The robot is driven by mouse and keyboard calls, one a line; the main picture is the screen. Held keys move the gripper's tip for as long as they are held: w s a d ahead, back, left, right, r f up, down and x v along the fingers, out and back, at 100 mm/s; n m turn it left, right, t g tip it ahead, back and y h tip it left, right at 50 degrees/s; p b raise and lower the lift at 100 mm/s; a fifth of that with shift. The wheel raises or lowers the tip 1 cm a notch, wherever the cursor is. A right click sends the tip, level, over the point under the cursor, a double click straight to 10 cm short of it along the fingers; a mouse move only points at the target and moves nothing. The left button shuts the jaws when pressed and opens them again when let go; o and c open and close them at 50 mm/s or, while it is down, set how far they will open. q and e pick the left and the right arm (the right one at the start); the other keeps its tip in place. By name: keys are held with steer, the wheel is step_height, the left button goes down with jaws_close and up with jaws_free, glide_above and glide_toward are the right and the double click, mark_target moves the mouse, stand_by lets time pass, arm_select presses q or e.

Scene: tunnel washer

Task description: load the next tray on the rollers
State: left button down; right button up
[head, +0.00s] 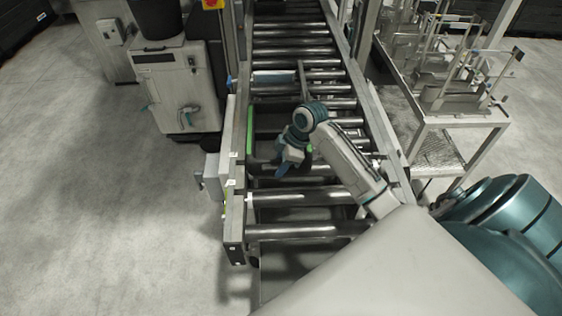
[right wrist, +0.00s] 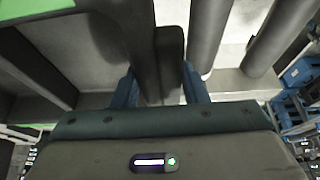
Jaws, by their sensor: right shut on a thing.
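My right gripper (head: 288,160) is low over the near part of the roller conveyor (head: 300,197), left of its middle. In the right wrist view, its two blue fingers (right wrist: 160,88) stand on either side of a dark grey, bar-like part (right wrist: 170,62), and it is shut on this part. I cannot tell whether this part is the wall of a tray. A green strip (head: 250,138) shows on the left side of the conveyor, beside the gripper. My left gripper is not in view.
A pale bar (head: 273,77) lies across the rollers farther up. A white cabinet (head: 180,85) stands left of the conveyor. A metal rack with trays or fixtures (head: 450,105) stands on the right. The floor at the left (head: 90,200) is clear.

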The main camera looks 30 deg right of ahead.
stand_by(0.3)
steer(key=o, duration=1.3)
steer(key=shift+c, duration=0.2)
steer(key=b+v, duration=0.3)
steer(key=v, duration=0.6)
steer(key=shift+s+d+r, duration=0.1)
steer(key=shift+d+r, duration=0.05)
steer(key=shift+r, duration=0.2)
steer(key=shift+s+d+r, duration=0.1)
steer(key=shift+s+r, duration=0.05)
steer(key=shift+r, duration=0.4)
